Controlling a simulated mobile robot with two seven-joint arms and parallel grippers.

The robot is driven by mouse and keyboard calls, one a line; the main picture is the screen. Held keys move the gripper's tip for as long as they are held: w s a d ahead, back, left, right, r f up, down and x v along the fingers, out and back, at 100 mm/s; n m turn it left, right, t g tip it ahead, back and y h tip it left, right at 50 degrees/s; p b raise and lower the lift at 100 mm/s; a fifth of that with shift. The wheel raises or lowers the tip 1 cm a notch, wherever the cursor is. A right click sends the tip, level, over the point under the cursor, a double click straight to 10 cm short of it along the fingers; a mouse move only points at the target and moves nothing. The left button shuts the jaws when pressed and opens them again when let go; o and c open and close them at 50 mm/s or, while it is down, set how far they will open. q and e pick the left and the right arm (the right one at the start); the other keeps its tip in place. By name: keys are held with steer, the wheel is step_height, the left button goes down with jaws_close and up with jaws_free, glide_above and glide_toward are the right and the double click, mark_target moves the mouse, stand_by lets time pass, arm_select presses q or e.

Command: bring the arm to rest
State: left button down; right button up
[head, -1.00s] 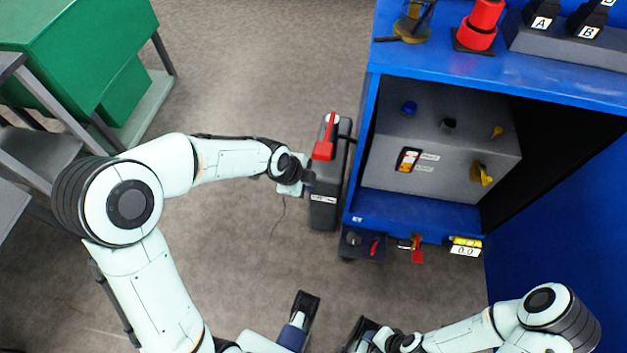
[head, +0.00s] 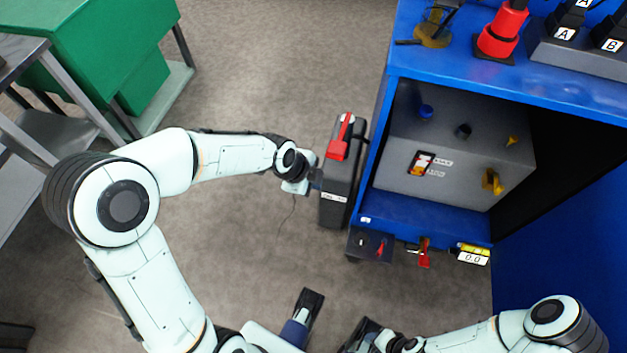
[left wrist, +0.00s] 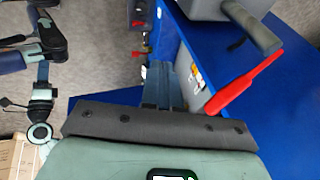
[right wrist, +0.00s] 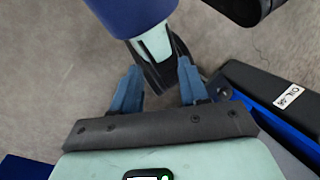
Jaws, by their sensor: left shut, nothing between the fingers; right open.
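My left arm (head: 225,160) reaches across the floor from the left in the head view. Its gripper (head: 315,180) is close beside the left face of a black case with a red lever (head: 340,190); I cannot tell whether they touch. In the left wrist view the fingers (left wrist: 165,85) are together with nothing between them. My right arm (head: 460,335) is low at the right in the head view, its gripper near the bottom edge and partly hidden. In the right wrist view its fingers (right wrist: 157,88) are apart and empty.
A blue cabinet (head: 425,215) holding a grey control box (head: 455,160) stands at the right. Small controls with a red lever (head: 424,255) stick out from its front edge. A green unit (head: 90,50) stands at upper left.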

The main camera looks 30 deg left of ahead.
stand_by(0.4)
arm_select(q)
steer(key=s+d+f+n+g+h+p, duration=0.1)
steer(key=s+d+f+n+g+p, duration=0.3)
steer(key=s+f+n+p, duration=0.6)
steer(key=s+d+f+n+p, duration=0.1)
steer(key=s+d+f+n, duration=0.1)
steer(key=s+n, duration=0.3)
steer(key=s+d+f+n+g+p, duration=0.1)
steer(key=s+f+n+p, duration=0.1)
steer(key=s+f+n, duration=0.2)
steer(key=s+n, duration=0.1)
steer(key=s, duration=0.2)
steer(key=shift+s+d+f, duration=0.35)
steer(key=shift+s+f, duration=0.05)
arm_select(e)
step_height(320, 180, up, 12)
steer(key=shift+w+r+g, duration=0.15)
steer(key=shift+w+g, duration=0.1)
steer(key=shift+g, duration=0.05)
